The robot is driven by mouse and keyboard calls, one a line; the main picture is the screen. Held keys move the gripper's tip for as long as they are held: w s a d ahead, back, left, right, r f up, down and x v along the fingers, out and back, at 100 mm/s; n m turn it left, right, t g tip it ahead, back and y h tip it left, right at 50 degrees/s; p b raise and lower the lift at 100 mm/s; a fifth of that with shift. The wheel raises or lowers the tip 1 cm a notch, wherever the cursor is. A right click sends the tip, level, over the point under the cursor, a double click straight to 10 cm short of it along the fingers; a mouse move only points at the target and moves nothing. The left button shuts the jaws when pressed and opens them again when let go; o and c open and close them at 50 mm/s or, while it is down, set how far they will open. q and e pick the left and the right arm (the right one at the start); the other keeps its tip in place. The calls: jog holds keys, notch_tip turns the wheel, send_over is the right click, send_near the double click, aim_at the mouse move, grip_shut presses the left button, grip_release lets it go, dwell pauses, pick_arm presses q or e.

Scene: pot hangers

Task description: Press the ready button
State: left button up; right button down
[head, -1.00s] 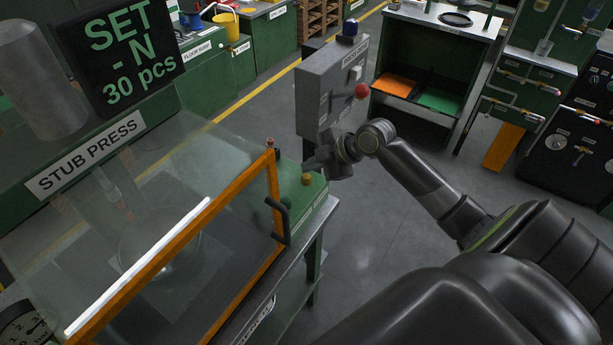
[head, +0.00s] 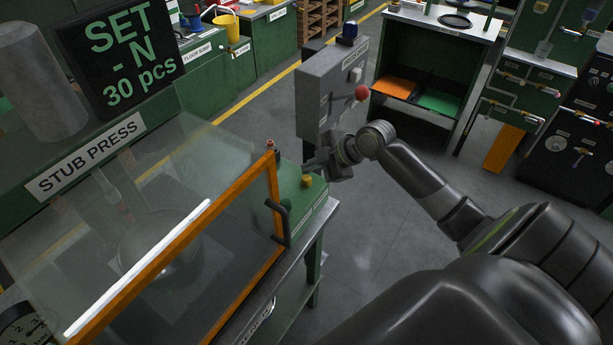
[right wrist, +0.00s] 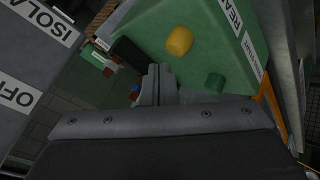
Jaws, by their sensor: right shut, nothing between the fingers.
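The yellow button (head: 307,180) stands on the sloped green panel (head: 313,194) at the right end of the stub press. In the right wrist view the yellow button (right wrist: 180,41) is beside a partly visible label starting "REA" (right wrist: 232,12). A green button (right wrist: 215,82) sits beside the label ending in "START" (right wrist: 253,60). My left gripper is out of view.
A grey control box (head: 328,90) with a red knob (head: 362,93) stands just behind my right gripper. The orange-framed guard (head: 276,190) with a dark handle (head: 281,222) is to the left of the panel.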

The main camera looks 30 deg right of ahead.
aim_at(311, 178)
jog(key=shift+f, duration=0.1)
dwell(0.7)
jog(key=shift+f+b, duration=0.35)
jog(key=shift+f+b, duration=0.5)
jog(key=shift+f, duration=0.1)
dwell(0.7)
jog(key=shift+r, duration=0.1)
jog(key=shift+r+p, duration=0.8)
jog(key=shift+r, duration=0.15)
notch_tip(311, 178, up, 5)
jog(key=p, duration=0.4)
jog(key=shift+f, duration=0.1)
dwell(0.7)
